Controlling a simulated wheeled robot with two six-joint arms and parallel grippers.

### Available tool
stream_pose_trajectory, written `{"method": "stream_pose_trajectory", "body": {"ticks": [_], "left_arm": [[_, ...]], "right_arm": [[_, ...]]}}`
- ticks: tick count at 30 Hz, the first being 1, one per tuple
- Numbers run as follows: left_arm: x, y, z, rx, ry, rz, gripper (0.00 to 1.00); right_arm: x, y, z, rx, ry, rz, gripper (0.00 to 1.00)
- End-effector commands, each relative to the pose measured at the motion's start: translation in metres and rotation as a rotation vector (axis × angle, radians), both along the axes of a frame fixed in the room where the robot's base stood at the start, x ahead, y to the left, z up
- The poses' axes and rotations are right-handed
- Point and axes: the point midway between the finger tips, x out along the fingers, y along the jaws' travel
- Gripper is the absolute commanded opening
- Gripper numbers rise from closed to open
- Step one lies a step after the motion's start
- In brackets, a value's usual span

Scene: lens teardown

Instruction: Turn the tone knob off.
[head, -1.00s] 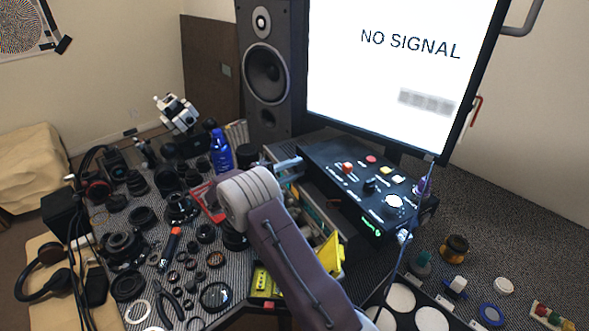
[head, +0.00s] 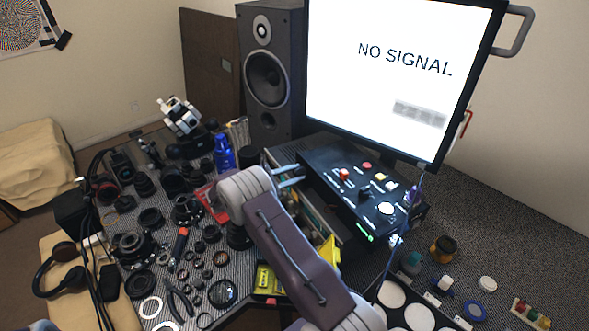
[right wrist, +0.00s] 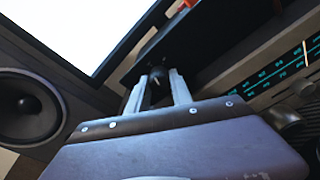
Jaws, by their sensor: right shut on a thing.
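My right gripper (head: 302,172) reaches to the left end of the black control box (head: 330,175) in the head view. In the right wrist view its two pale fingers (right wrist: 158,78) are shut on a small dark knob (right wrist: 157,74), seen end-on between them. Its label and pointer cannot be read, so its setting cannot be told. The knob is hidden in the head view. A radio with a lit teal dial (right wrist: 275,72) is at the right in the right wrist view, with another dark knob (right wrist: 284,119) below the dial. My left gripper is not in view.
A monitor (head: 405,75) stands behind the control box and a tall speaker (head: 268,80) stands left of it. Lens parts crowd the table's left side. A blue bottle (head: 223,155) stands close to my right wrist.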

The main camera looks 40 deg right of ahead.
Motion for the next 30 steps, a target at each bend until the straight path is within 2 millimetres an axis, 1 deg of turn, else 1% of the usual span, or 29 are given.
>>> {"method": "stream_pose_trajectory", "body": {"ticks": [1, 3, 12, 19, 30], "left_arm": [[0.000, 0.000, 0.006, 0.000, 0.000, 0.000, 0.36], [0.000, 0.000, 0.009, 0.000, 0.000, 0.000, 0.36], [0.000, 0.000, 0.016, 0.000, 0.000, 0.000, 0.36], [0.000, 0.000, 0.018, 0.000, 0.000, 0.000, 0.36], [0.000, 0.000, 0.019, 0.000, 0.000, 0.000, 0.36]], "right_arm": [[0.000, 0.000, 0.002, 0.006, 0.035, 0.000, 0.00], [0.000, 0.000, 0.001, 0.014, 0.084, 0.000, 0.00], [0.000, 0.000, 0.000, 0.033, 0.228, 0.000, 0.00], [0.000, 0.000, -0.001, 0.038, 0.273, 0.001, 0.00], [0.000, 0.000, -0.002, 0.040, 0.283, 0.001, 0.00]]}}
